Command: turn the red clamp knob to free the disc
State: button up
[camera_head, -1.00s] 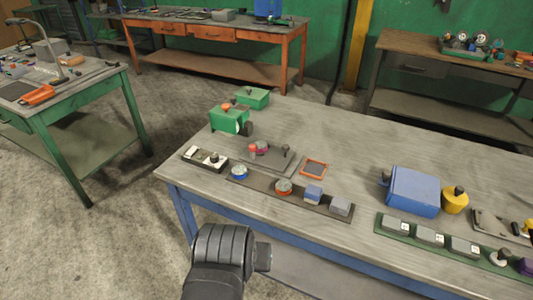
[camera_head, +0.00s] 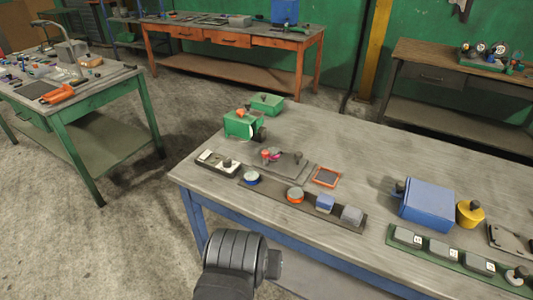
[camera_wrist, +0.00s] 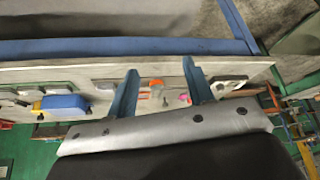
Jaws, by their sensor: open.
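The red knob (camera_head: 265,154) stands on a grey fixture plate (camera_head: 292,166) near the left end of the blue-legged bench. A small pink-red disc (camera_head: 274,157) sits right beside it; the detail is too small to tell how the clamp holds it. In the wrist view, my gripper (camera_wrist: 160,66) shows two blue fingers spread apart with nothing between them. The bench top lies beyond the fingers, with small orange and pink items (camera_wrist: 184,98) around the gap; I cannot tell which is the knob. My gripper is hidden in the head view.
A dark strip with blue, orange and grey pieces (camera_head: 295,195) lies in front of the plate. A switch box (camera_head: 217,162) and green machine (camera_head: 243,123) stand left and behind. A blue box (camera_head: 428,203) is to the right. Bare bench top (camera_head: 350,145) lies behind.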

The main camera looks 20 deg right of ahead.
jog(key=w+d+r+n+t, duration=0.1)
jog(key=w+d+r+n, duration=0.25)
jog(key=w+r, duration=0.6)
jog(key=w+d+r+n+t, duration=0.1)
jog(key=w+d+r+n, duration=0.3)
jog(key=w+r, duration=0.55)
jog(key=n+g+h, duration=0.2)
jog(key=n+g, duration=0.5)
jog(key=n, duration=0.8)
send_over(265, 152)
jog(key=a, duration=0.7)
notch_tip(265, 152, down, 11)
jog(key=x, duration=1.7)
jog(key=shift+w+d+f, duration=0.1)
jog(key=shift+d, duration=0.2)
jog(key=c, duration=1)
